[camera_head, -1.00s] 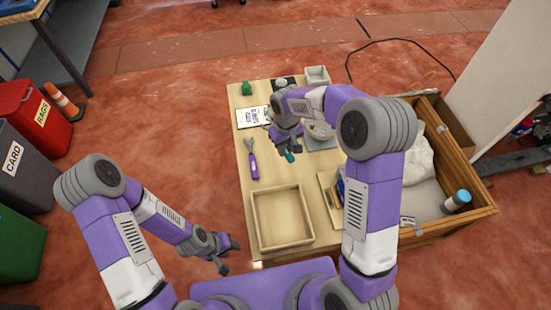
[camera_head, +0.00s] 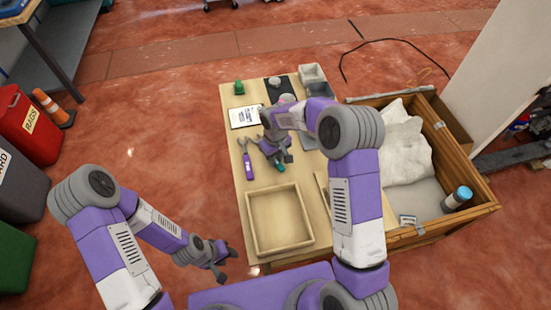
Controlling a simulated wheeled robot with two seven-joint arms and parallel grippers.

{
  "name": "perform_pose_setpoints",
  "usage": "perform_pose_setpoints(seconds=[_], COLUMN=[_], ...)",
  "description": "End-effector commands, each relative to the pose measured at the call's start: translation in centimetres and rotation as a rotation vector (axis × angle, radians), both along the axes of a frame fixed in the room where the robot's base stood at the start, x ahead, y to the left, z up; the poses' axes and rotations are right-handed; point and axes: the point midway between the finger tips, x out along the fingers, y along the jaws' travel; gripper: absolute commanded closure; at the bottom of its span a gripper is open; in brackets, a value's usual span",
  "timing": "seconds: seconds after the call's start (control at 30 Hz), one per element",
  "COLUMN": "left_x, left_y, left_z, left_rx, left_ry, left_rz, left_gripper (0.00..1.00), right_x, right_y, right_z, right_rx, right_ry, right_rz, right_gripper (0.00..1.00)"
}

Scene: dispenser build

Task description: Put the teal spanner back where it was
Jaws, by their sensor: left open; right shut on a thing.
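The teal spanner (camera_head: 280,167) shows only as a small teal piece below the jaws of my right gripper (camera_head: 277,158). My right gripper is shut on it, over the table, just right of a purple-handled spanner (camera_head: 248,161). My arm hides most of the teal spanner, and I cannot tell whether it touches the tabletop. My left gripper (camera_head: 227,268) is open and empty, off the table's front left corner, above the floor.
An empty wooden tray (camera_head: 250,226) sits at the table's near end. A printed card (camera_head: 245,116), a green item (camera_head: 239,88) and a grey bin (camera_head: 312,75) are farther back. A wooden crate (camera_head: 478,215) with white cloth (camera_head: 403,145) and a blue-capped bottle (camera_head: 457,198) stands right.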

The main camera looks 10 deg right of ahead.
Motion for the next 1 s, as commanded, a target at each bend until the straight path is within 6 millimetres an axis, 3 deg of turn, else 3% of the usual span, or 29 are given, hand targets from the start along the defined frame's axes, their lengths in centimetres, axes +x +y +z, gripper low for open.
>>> perform_pose_setpoints(seconds=[0.33, 0.37, 0.5, 0.83, 1.0], left_x=[0.0, 0.0, 0.0, 0.0, 0.0], left_y=[0.0, 0.0, 0.0, 0.0, 0.0], left_z=[-0.3, -0.2, -0.1, 0.0, 0.7], left_rx=[0.000, 0.000, 0.000, 0.000, 0.000], left_ry=[0.000, 0.000, 0.000, 0.000, 0.000], left_rz=[0.000, 0.000, 0.000, 0.000, 0.000], left_gripper=[0.57, 0.57, 0.57, 0.57, 0.57], right_x=[0.0, 0.0, 0.0, 0.0, 0.1], right_y=[0.0, 0.0, 0.0, 0.0, 0.0], right_z=[-0.3, -0.3, -0.2, 0.0, 2.2], right_rx=[-0.001, -0.001, -0.001, -0.001, 0.000], right_ry=[-0.001, -0.001, 0.000, -0.001, -0.004], right_rz=[0.000, 0.000, 0.000, 0.000, -0.001], right_gripper=[1.00, 0.72, 0.51, 0.50, 0.50])
